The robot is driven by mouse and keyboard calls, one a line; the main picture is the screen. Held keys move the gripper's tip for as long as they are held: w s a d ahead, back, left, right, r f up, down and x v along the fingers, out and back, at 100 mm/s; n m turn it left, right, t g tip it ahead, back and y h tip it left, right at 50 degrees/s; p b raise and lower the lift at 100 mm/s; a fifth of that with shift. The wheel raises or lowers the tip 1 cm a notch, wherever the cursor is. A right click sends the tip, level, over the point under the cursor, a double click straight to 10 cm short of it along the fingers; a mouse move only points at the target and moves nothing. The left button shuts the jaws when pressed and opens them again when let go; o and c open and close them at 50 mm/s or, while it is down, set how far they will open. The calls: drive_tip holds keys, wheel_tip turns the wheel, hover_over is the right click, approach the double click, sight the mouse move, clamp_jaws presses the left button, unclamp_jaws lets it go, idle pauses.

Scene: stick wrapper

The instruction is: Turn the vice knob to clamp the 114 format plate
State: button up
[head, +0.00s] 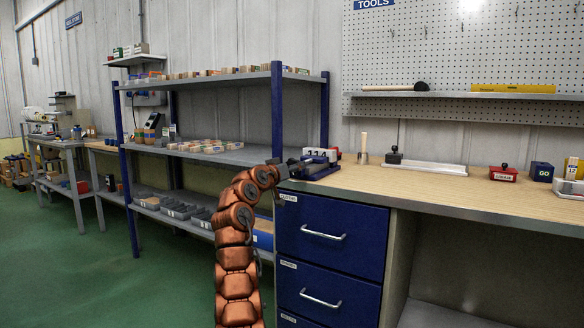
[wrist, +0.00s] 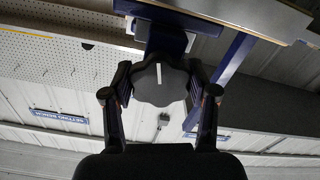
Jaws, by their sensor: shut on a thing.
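The blue vice (head: 318,170) sits at the left end of the wooden workbench. The plate marked 114 (head: 321,153) stands upright at its top, white with dark digits. My gripper (head: 293,168) reaches the vice from the left. In the wrist view the dark lobed knob (wrist: 160,88), with a white mark line pointing roughly up and down, sits between the fingers of my gripper (wrist: 160,80), which is shut on it. The blue vice body (wrist: 165,42) shows behind the knob. The jaws' contact with the plate is too small to tell.
The workbench (head: 440,185) holds a dark-knobbed metal strip (head: 425,166), a red box (head: 502,174) and a blue GO block (head: 541,172) to the right. A shelf rack (head: 225,155) with boxes stands left. Drawers (head: 328,238) lie below the vice.

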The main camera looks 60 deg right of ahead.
drive_tip(key=o, duration=1.2)
drive_tip(key=shift+c, duration=0.2)
drive_tip(key=shift+a, duration=0.1)
drive_tip(key=a, duration=1.1)
drive_tip(key=shift+s+a, duration=0.25)
drive_tip(key=shift+a, duration=0.15)
idle(0.8)
